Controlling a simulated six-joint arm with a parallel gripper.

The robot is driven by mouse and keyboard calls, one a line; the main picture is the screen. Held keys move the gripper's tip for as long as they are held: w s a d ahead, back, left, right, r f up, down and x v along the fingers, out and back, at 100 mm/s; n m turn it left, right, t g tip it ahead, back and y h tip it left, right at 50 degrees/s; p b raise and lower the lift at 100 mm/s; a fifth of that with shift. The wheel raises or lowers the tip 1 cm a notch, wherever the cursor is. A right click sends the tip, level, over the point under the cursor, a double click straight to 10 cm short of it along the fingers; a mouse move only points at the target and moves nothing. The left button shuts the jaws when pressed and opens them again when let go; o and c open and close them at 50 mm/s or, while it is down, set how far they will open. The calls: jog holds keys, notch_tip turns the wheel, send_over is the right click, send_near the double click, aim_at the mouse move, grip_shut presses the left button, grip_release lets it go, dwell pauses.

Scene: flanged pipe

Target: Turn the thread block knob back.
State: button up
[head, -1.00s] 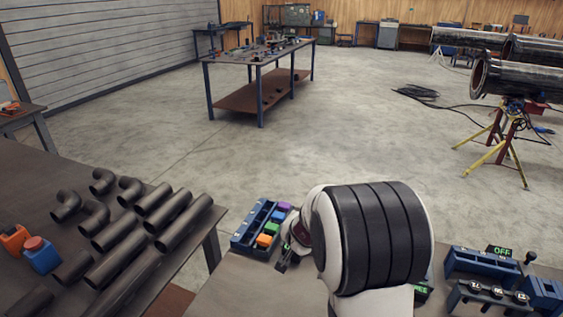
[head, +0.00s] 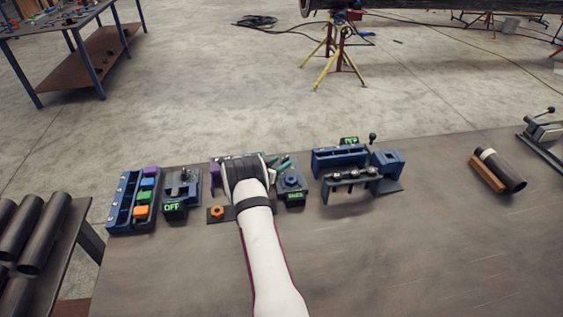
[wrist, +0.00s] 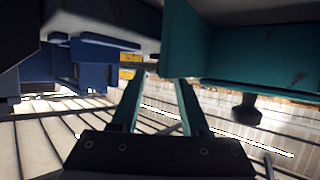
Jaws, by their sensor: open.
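In the head view a blue block with a raised round blue top (head: 291,180) and a lit green display (head: 295,196) stands just right of my wrist. I cannot tell for sure whether this top is the thread block knob. My gripper (head: 280,163) is open, its green fingers just behind this block. In the wrist view my gripper (wrist: 160,80) has its two teal fingers apart with nothing clearly between them. Beyond the tips is a thin dark rod (wrist: 151,65) beside yellow labels. A teal block (wrist: 195,45) is close at upper right. My wrist hides part of the area.
A blue rack with coloured blocks (head: 122,205) and a device reading OFF (head: 182,187) stand left. An orange nut (head: 217,212) sits on a dark plate. A larger blue fixture (head: 340,160) stands right. A pipe piece (head: 502,170) lies farther right. The front bench (head: 400,260) is clear.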

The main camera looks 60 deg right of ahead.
jog(key=shift+x, duration=0.75)
grip_shut()
